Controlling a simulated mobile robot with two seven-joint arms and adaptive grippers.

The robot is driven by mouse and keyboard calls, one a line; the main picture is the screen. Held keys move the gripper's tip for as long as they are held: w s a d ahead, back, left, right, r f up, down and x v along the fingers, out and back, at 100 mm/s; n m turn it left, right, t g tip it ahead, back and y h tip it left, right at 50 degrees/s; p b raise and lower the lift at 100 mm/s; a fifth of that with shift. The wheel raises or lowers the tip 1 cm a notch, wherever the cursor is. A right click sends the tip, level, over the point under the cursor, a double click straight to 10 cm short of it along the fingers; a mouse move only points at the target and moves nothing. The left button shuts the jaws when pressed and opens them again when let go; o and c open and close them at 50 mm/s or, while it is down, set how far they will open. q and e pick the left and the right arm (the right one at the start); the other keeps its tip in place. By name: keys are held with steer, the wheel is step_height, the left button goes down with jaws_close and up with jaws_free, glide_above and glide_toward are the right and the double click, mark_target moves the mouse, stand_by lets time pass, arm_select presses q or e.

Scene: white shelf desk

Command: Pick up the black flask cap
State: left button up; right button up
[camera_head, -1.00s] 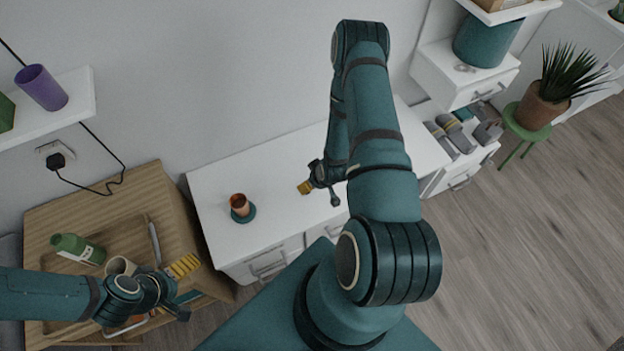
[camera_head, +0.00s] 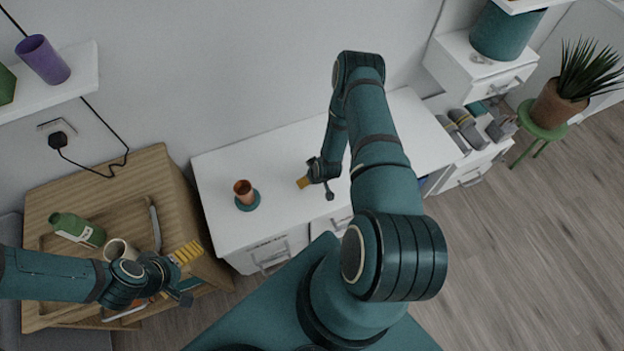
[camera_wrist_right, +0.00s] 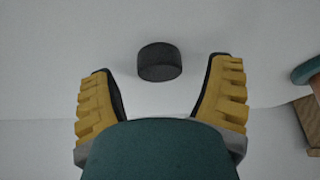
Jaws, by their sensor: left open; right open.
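The black flask cap (camera_wrist_right: 160,62) is a short dark cylinder on the white surface in the right wrist view. It lies ahead of and roughly centred between the fingertips of my right gripper (camera_wrist_right: 162,78), which is open and empty. In the head view, my right gripper (camera_head: 304,182) is low over the white desk (camera_head: 225,175); I cannot make out the cap there. My left gripper (camera_head: 188,272) is open over the wooden side table's (camera_head: 185,215) front edge.
A copper cup (camera_head: 243,190) stands on a teal coaster (camera_head: 249,204) left of my right gripper. A green bottle (camera_head: 76,229) and a pale mug (camera_head: 119,250) are on the wooden table. The desk between coaster and right gripper looks clear.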

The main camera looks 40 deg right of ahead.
steer(key=shift+w+f, duration=0.25)
steer(key=shift+f, duration=0.3)
steer(key=c, duration=1)
steer(key=shift+o, duration=0.2)
steer(key=shift+r, duration=0.1)
